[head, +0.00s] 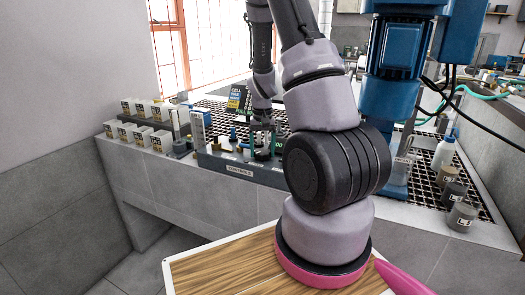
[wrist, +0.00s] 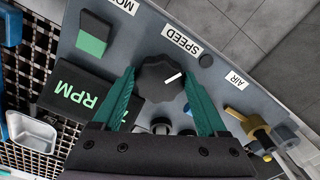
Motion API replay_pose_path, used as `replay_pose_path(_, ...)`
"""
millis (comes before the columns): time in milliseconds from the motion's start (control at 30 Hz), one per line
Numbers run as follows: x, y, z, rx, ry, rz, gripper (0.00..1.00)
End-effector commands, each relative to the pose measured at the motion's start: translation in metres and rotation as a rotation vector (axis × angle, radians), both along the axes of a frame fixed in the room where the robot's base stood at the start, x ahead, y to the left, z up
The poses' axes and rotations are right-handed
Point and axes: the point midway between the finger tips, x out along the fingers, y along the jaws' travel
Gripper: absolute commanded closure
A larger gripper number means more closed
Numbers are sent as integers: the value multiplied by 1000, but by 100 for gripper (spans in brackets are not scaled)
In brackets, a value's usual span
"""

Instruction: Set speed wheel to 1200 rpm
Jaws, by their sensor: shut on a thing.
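The speed wheel (wrist: 158,88) is a dark, scalloped knob beside a white SPEED label (wrist: 180,39) in the wrist view. Its short white mark points to the upper right of that picture. My gripper (wrist: 159,76) has its two teal fingers on opposite sides of the wheel and is shut on it. The black readout (wrist: 66,76) shows green letters RPM; I cannot read a number, and a finger covers part of it. In the head view my gripper (head: 264,140) is down at the control panel (head: 215,163), and the wheel cannot be made out there.
A green switch (wrist: 91,44) and a yellow AIR valve (wrist: 245,120) flank the wheel on the panel. White boxes (head: 160,141) stand on the bench to the left. A blue machine column (head: 391,95) rises to the right, with bottles (head: 461,216) beyond it.

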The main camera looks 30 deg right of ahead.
Motion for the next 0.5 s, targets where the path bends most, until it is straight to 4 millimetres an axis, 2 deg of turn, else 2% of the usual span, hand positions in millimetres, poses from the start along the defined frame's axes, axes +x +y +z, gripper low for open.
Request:
replay_pose_path(300, 1, 2, 0, 0, 0, -326, 80)
replay_pose_path(500, 2, 2, 1, 0, -1, -415, 80)
